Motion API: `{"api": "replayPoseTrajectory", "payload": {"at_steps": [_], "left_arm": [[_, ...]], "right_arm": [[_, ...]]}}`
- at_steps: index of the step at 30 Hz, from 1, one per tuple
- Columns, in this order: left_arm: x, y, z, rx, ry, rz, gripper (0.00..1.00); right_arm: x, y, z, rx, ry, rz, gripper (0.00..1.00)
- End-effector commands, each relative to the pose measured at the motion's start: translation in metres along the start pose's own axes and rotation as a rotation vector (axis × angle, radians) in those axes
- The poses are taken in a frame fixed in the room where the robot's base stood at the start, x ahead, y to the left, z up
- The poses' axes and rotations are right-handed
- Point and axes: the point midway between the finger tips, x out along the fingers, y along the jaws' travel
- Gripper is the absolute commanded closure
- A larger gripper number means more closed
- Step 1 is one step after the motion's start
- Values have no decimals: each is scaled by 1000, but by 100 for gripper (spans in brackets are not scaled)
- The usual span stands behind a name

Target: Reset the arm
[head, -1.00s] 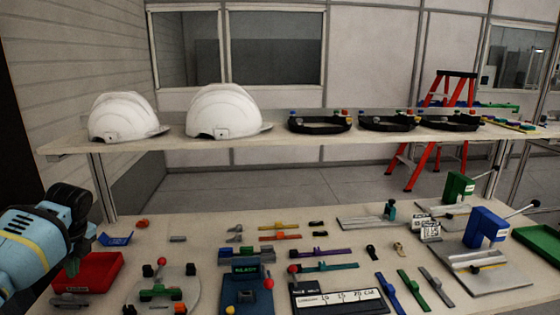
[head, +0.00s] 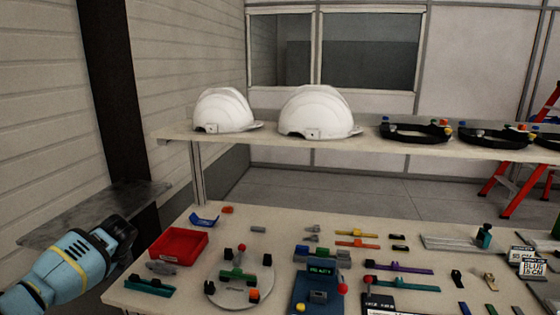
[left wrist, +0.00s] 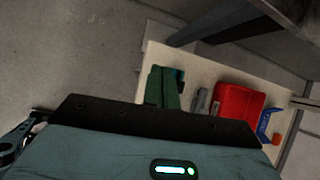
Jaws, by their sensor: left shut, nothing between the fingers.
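My left arm comes in from the left in the head view, beside the left end of the workbench (head: 200,305). Its dark wrist shows there, but the fingertips are hard to make out. In the left wrist view my left gripper's green fingers (left wrist: 163,75) are together and empty. They overlap a teal part (head: 150,286) in that picture, and I cannot tell the height between them. My right gripper is out of view.
A red bin (head: 178,244), a grey part (head: 160,268) and a round fixture (head: 240,293) stand near the bench's left end. White helmet shells (head: 224,110) and black bands (head: 415,136) sit on the shelf (head: 270,140). A grey ledge (head: 90,215) lies behind my arm.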

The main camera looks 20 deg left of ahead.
Motion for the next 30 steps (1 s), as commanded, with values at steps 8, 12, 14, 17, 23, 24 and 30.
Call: {"api": "replayPoseTrajectory", "payload": {"at_steps": [8,12,14,17,23,24,30], "left_arm": [[56,51,-68,-88,25,-154,100],[73,80,-98,-136,76,-222,100],[79,95,-111,-158,105,-248,100],[85,122,-134,-197,165,-288,100],[86,182,-175,-281,318,-340,100],[84,195,-183,-298,353,-344,100],[65,259,-217,-390,538,-339,100]], "right_arm": [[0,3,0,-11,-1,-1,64],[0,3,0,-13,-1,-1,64],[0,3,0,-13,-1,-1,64],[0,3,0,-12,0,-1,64],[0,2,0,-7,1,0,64],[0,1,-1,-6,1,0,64],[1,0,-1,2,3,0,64]]}}
